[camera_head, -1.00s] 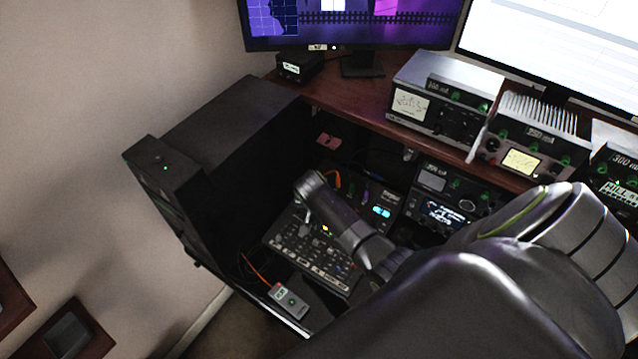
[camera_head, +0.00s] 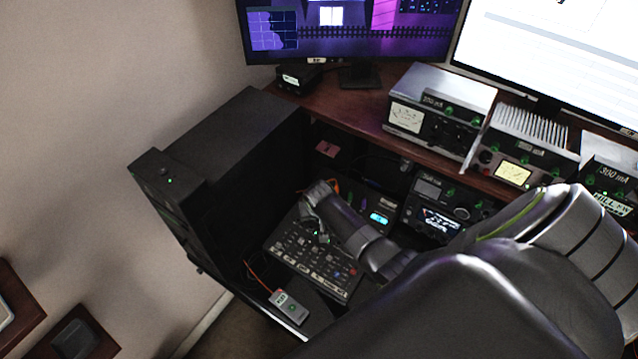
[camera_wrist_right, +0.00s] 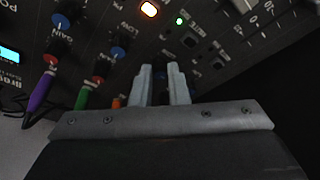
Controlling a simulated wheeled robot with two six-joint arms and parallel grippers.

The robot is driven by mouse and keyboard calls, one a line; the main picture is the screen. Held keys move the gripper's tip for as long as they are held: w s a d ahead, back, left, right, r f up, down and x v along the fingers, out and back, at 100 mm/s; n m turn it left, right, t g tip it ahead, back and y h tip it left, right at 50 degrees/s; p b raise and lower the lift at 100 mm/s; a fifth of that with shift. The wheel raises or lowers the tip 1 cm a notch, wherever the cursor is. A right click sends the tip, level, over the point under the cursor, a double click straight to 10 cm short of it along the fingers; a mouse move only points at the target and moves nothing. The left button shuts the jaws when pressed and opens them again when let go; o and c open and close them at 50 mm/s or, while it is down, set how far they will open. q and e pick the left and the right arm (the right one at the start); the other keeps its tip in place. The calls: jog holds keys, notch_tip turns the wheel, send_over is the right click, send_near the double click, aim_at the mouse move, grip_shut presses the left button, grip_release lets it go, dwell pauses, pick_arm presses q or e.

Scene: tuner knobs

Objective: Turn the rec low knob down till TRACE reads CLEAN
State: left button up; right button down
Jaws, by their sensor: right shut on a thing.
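A dark mixer panel (camera_head: 293,253) with rows of small knobs and buttons sits in the lower bay of the desk. My right gripper (camera_head: 316,226) reaches down onto it from the right. In the right wrist view, my right gripper's fingers (camera_wrist_right: 159,70) are close together on a small knob that they mostly hide. Blue-capped (camera_wrist_right: 118,52) and red-capped (camera_wrist_right: 97,82) knobs stand to their left, near a LOW label (camera_wrist_right: 123,29). An orange light (camera_wrist_right: 149,9) and a green light (camera_wrist_right: 180,21) glow beyond. I cannot read any TRACE text. My left gripper is not in view.
A cyan display (camera_head: 379,217) glows at the mixer's right end. Green (camera_wrist_right: 82,97) and purple (camera_wrist_right: 41,92) plugs stand close to my right gripper. A black tower (camera_head: 232,150) stands left of the mixer, and a grey handheld device (camera_head: 289,307) lies in front. Radios (camera_head: 440,105) line the desk.

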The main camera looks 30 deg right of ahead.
jog(key=c, duration=1.4)
grip_release()
jog(key=shift+r, duration=0.1)
jog(key=v, duration=1.7)
jog(key=shift+a+b, duration=0.15)
jog(key=shift+b, duration=0.2)
